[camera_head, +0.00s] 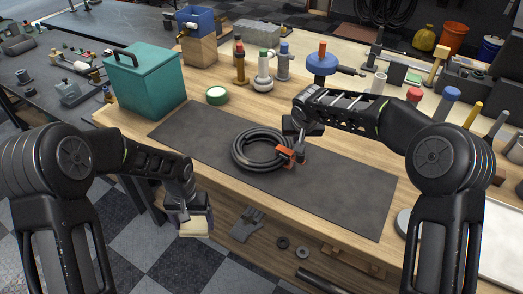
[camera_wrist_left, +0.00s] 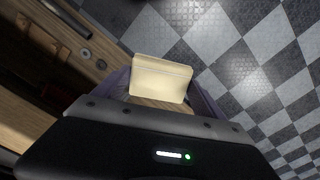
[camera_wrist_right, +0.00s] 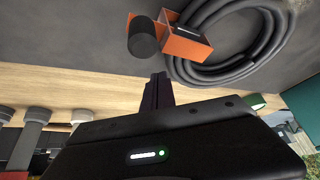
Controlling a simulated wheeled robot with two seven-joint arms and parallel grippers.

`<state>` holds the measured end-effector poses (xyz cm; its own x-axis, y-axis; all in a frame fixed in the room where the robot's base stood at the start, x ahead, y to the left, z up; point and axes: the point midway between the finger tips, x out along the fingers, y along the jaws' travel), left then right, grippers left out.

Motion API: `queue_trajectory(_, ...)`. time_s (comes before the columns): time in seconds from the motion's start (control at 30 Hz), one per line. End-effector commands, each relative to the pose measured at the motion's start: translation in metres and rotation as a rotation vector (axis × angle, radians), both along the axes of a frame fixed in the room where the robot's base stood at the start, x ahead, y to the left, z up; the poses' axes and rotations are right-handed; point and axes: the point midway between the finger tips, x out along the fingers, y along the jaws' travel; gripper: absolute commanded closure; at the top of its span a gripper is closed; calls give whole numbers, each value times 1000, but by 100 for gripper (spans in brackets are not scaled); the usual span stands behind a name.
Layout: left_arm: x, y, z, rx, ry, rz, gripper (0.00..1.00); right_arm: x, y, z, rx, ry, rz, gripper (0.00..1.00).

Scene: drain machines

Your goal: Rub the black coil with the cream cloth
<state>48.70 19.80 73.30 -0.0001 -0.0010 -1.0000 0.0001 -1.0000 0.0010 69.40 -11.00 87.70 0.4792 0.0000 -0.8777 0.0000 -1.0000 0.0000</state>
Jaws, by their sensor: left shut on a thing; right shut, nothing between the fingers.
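The black coil (camera_head: 238,157) lies on the dark mat (camera_head: 345,193) in the middle of the bench. An orange bracket with a black cylindrical end (camera_wrist_right: 145,38) sits at its right side. The coil also shows in the right wrist view (camera_wrist_right: 205,72). My left gripper (camera_head: 190,213) is shut on the folded cream cloth (camera_head: 194,228), low in front of the bench's front edge. The cloth also shows between the fingers in the left wrist view (camera_wrist_left: 160,78). My right gripper (camera_wrist_right: 158,88) is shut and empty, just behind and right of the coil, near the orange bracket.
Several bottles, a blue-topped tool (camera_head: 322,62) and other parts line the back. A shelf with loose metal parts lies below the bench front. The mat right of the coil is clear.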

Motion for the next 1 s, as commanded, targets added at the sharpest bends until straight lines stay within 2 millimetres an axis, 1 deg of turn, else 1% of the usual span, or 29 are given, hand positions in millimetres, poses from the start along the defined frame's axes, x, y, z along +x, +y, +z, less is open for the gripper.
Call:
queue_trajectory(0.17,0,0,-4,0,0,0,51,0,0,-5,0,0,0,100)
queue_trajectory(0.37,0,0,-2,0,0,0,51,0,0,0,0,-1,0,100)
queue_trajectory(1.0,0,0,22,0,0,0,51,0,0,52,0,0,0,100)
